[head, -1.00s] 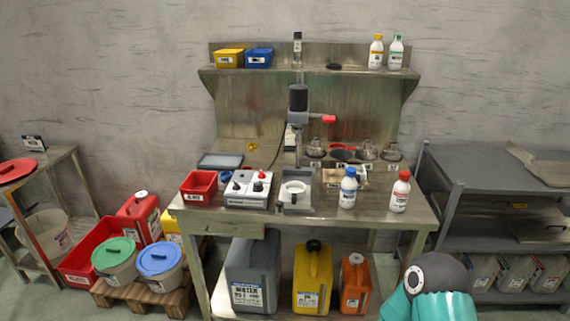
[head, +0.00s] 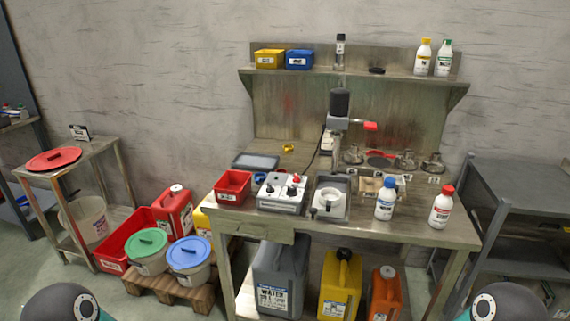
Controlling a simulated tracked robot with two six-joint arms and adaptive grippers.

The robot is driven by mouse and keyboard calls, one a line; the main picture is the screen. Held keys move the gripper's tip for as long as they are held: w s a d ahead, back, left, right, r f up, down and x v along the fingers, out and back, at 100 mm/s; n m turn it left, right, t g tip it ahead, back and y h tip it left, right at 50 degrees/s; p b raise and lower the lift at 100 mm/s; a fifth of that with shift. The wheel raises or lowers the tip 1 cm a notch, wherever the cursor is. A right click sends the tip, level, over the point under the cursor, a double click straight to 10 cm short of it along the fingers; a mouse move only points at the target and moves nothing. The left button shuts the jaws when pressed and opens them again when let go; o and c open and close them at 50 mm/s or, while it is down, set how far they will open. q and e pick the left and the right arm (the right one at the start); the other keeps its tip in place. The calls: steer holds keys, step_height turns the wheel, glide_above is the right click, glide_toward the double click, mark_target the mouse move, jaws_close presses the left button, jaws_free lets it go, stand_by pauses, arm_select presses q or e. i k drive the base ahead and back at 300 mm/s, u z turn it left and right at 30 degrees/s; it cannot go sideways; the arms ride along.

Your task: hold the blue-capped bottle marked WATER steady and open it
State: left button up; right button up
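A white bottle with a blue cap (head: 385,198) stands upright on the front right of the steel bench (head: 345,228). Its label is too small to read. A similar bottle with a red cap (head: 442,206) stands to its right. Dark rounded parts of my arms with teal edges show at the bottom left and bottom right corners, well in front of and below the bench top. Neither gripper shows, and nothing of mine touches the bottle.
Left of the bottle stand a grey stand with a mixer head (head: 340,103), a control box (head: 282,193) and a red bin (head: 233,187). Canisters, including a yellow one (head: 340,288), stand under the bench. A grey shelf unit (head: 520,185) is at right.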

mark_target(387, 198)
steer(key=i, duration=0.9)
steer(key=u, duration=0.05)
